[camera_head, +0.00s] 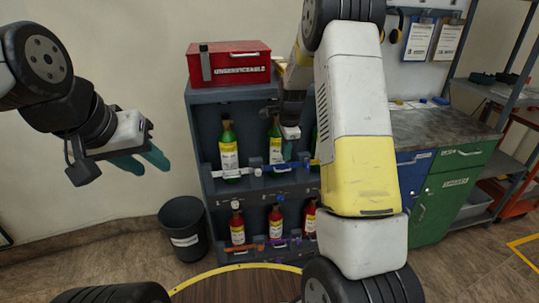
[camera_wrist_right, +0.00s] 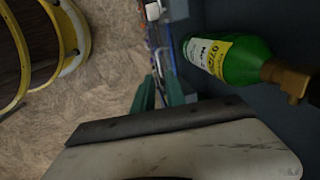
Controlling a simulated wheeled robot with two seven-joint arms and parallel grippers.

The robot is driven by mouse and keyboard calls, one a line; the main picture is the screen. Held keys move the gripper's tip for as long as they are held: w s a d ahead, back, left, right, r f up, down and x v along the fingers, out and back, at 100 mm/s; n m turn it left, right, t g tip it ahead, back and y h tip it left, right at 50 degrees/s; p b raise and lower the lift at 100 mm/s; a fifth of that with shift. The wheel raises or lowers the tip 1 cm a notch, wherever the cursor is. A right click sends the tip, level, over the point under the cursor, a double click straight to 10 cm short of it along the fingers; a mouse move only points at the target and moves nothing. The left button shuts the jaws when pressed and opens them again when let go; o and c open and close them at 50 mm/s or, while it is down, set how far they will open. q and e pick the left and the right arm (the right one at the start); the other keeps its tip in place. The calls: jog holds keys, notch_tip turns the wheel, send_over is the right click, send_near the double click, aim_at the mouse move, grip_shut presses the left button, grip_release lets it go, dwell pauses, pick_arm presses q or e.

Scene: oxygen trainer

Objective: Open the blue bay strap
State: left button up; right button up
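In the right wrist view, a blue strip (camera_wrist_right: 167,61) shows just beyond the fingertips. My left gripper (camera_head: 146,163) is open and empty, in the air left of the rack.
The grey rack (camera_head: 198,133) holds green bottles (camera_head: 228,145) above and red bottles (camera_head: 237,228) below. A white strap (camera_head: 238,169) crosses the left upper bay. A red box (camera_head: 237,52) sits on top. A black bin (camera_head: 183,224) stands at left, a green cabinet (camera_head: 455,200) at right.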

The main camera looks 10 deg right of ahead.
aim_at(284, 165)
jog(key=f, duration=0.4)
jog(key=w+f, duration=0.1)
jog(key=f, duration=0.2)
jog(key=shift+r, duration=0.1)
grip_shut()
dwell(1.2)
